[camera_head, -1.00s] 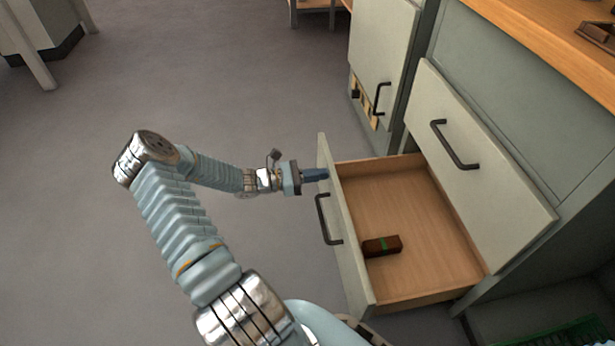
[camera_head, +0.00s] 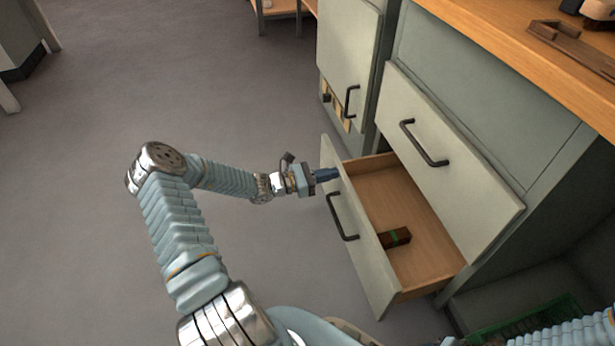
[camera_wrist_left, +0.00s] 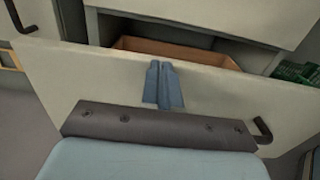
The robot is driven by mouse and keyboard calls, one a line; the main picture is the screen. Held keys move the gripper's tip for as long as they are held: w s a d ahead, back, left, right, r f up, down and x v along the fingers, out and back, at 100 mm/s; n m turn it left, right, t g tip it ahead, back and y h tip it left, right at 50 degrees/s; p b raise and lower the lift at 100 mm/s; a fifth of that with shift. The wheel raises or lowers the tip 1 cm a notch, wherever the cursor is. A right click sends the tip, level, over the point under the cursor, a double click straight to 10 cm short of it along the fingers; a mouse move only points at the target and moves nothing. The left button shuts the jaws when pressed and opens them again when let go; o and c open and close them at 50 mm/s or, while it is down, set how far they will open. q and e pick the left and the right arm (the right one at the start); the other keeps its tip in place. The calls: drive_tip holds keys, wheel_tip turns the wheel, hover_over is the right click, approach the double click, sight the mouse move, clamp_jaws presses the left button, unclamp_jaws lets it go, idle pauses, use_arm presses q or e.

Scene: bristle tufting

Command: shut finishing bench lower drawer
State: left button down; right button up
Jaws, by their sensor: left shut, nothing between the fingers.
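The lower drawer (camera_head: 358,235) of the finishing bench stands partly open, with its wooden inside and a dark block with a green band (camera_head: 394,238) showing. Its dark bar handle (camera_head: 341,217) is on the front panel. My left gripper (camera_head: 327,175) is shut and empty, its blue fingertips at the outer face of the drawer front near its far upper corner, beside the handle. In the left wrist view the shut fingers (camera_wrist_left: 163,85) are at the drawer front (camera_wrist_left: 100,90), apparently touching it.
The upper drawer (camera_head: 450,165) above is shut. A cabinet door (camera_head: 347,60) with a handle is beyond it. The wooden bench top (camera_head: 500,50) lies above at right. A green crate (camera_head: 545,318) is at lower right. The floor at left is clear.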

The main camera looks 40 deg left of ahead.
use_arm(q)
drive_tip(key=b+x, duration=0.1)
drive_tip(key=x, duration=1.8)
drive_tip(key=shift+w+b, duration=0.3)
drive_tip(key=shift+b, duration=0.1)
use_arm(e)
drive_tip(key=shift+f, duration=0.8)
use_arm(q)
drive_tip(key=shift+d+r, duration=0.15)
drive_tip(key=shift+r, duration=0.05)
